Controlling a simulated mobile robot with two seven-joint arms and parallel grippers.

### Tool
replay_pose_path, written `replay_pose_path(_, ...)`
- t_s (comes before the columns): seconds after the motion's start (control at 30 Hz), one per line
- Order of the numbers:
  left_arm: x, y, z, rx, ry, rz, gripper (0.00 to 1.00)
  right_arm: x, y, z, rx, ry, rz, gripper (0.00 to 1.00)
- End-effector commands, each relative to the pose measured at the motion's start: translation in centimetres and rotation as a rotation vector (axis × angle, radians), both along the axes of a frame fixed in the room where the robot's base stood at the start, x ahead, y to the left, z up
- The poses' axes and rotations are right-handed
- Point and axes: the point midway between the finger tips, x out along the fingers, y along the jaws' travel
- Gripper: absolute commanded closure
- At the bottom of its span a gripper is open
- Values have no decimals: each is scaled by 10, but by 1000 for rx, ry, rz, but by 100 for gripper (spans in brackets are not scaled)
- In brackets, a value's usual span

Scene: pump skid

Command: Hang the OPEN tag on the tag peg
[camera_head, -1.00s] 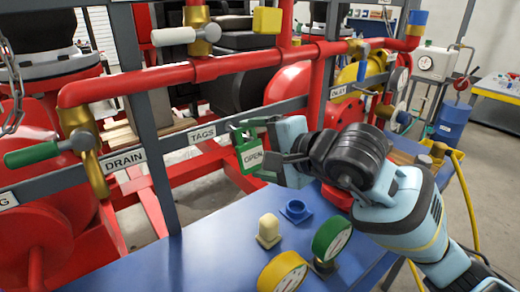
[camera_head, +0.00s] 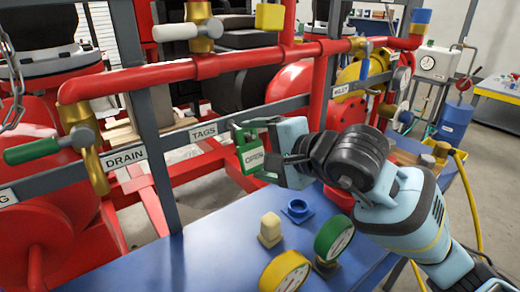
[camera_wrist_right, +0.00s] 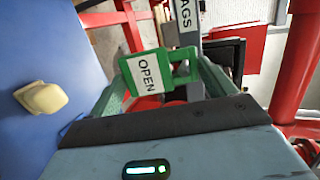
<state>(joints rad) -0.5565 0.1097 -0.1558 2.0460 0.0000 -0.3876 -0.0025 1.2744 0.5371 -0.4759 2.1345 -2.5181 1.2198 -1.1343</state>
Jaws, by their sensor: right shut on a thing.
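The green OPEN tag (camera_head: 251,157) has a white label and a loop at its top. It hangs upright beside the grey rail (camera_head: 232,121), just right of the TAGS label (camera_head: 203,133). My right gripper (camera_head: 262,150) is shut on the tag. In the right wrist view the tag (camera_wrist_right: 147,76) sits between the fingers, with its loop close to the grey rail (camera_wrist_right: 190,42). The tag peg cannot be made out; whether the loop is around it I cannot tell. My left gripper is not in view.
A red pipe (camera_head: 190,72) runs above the rail. A DRAIN label (camera_head: 126,157) is to the left.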

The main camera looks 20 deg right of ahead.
Motion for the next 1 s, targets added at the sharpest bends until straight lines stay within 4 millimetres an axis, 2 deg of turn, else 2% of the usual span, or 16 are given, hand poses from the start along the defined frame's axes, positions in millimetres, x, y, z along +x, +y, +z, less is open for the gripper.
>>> replay_pose_path(0.17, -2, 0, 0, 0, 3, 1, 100, 0, 0, 0, 0, 1, 0, 40)
replay_pose_path(0.2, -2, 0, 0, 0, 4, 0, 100, 0, 0, 0, 0, 1, 0, 13)
replay_pose_path(0.3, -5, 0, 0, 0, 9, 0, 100, 0, 0, 0, 0, 1, 0, 0)
replay_pose_path(0.67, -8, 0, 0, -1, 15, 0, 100, -2, -1, 0, -2, 0, -1, 0)
replay_pose_path(1.0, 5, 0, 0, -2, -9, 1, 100, -46, -26, 18, -3, -2, -1, 0)
